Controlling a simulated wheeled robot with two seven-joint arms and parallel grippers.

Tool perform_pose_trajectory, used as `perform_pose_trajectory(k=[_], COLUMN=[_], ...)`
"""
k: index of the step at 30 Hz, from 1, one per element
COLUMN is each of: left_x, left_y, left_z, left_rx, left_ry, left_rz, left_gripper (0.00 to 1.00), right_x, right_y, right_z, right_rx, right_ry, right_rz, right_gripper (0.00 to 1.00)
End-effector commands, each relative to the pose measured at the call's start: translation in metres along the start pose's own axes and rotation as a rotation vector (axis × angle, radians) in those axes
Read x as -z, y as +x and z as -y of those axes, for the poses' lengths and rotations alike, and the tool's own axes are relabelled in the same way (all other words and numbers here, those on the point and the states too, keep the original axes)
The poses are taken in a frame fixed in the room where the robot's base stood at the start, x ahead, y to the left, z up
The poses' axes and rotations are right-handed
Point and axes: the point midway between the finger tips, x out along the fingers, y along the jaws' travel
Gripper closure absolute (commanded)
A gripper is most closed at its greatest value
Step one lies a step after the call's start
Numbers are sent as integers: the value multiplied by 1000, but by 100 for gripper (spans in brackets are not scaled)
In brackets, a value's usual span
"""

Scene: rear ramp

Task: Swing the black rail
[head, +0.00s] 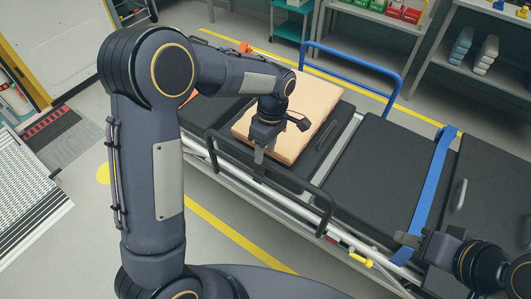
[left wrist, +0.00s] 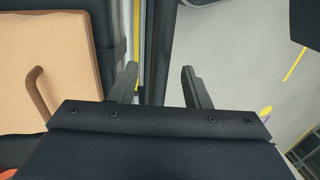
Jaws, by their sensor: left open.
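The black rail (head: 303,184) is a bent tube along the near side of the stretcher (head: 372,160), standing raised beside the black mattress. My left gripper (head: 259,157) points down at the middle of the rail's top bar. In the left wrist view my left gripper (left wrist: 160,82) is open, its two fingers apart. A dark band runs between and beyond the fingers; I cannot tell whether they touch the rail. My right gripper (head: 428,246) is at the lower right, near the stretcher's side; its jaws are not clear.
A blue rail (head: 352,58) stands on the far side. A blue strap (head: 432,185) crosses the stretcher. Shelves (head: 480,60) stand behind. A ramp (head: 28,185) is at left.

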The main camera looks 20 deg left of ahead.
Motion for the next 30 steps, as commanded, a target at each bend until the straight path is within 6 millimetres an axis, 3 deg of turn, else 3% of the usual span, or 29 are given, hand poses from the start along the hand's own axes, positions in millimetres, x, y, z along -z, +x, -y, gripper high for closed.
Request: perform_pose_trajectory(k=[6,15,25,30], left_x=[0,0,0,0], left_y=[23,26,26,25], left_z=[0,0,0,0], left_rx=[0,-1,-2,-2], left_ry=[1,1,2,2], left_rz=[1,1,1,1], left_gripper=[57,57,99,100], right_x=[0,0,0,0], right_y=[-1,-1,-1,-1], right_z=[0,0,0,0], right_rx=[0,0,0,0], right_ry=[0,0,0,0], right_rz=[0,0,0,0], right_gripper=[64,64,64,64])
